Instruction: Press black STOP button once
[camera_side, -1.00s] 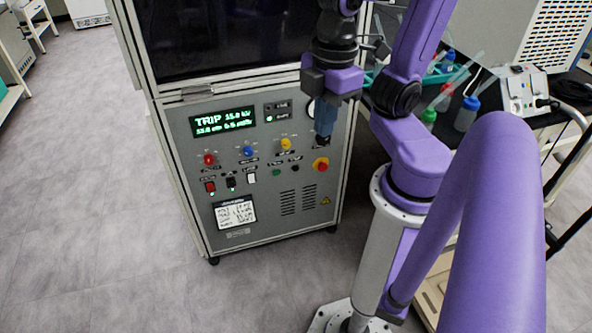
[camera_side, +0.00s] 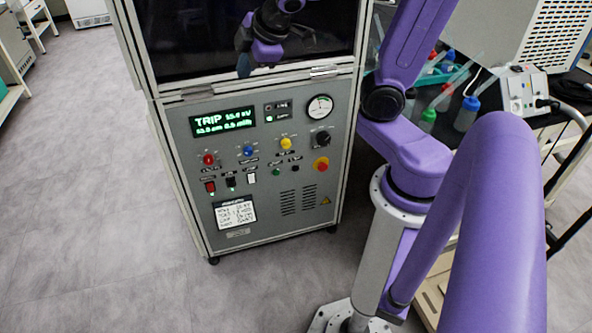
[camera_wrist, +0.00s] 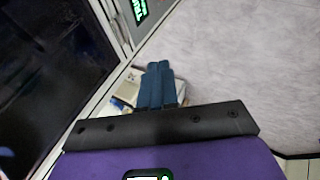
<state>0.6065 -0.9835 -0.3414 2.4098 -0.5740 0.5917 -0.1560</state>
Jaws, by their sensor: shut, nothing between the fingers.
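The front panel (camera_side: 265,195) of the grey freeze dryer faces the side camera. A small black button (camera_side: 295,168) sits on its right half, just right of a green button (camera_side: 276,171) and left of a red button on a yellow base (camera_side: 320,164); their labels are too small to read. My gripper (camera_side: 243,68) is in front of the dark window, above the panel's display and well away from the black button. Its blue fingers are together and empty in the wrist view (camera_wrist: 158,70). The black button is not visible in the wrist view.
The panel also carries a lit display reading TRIP (camera_side: 223,122), a black knob (camera_side: 322,138), a gauge (camera_side: 320,107), coloured knobs and rocker switches. A cart with bottles (camera_side: 467,113) stands at right. The floor (camera_side: 90,200) at left is clear.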

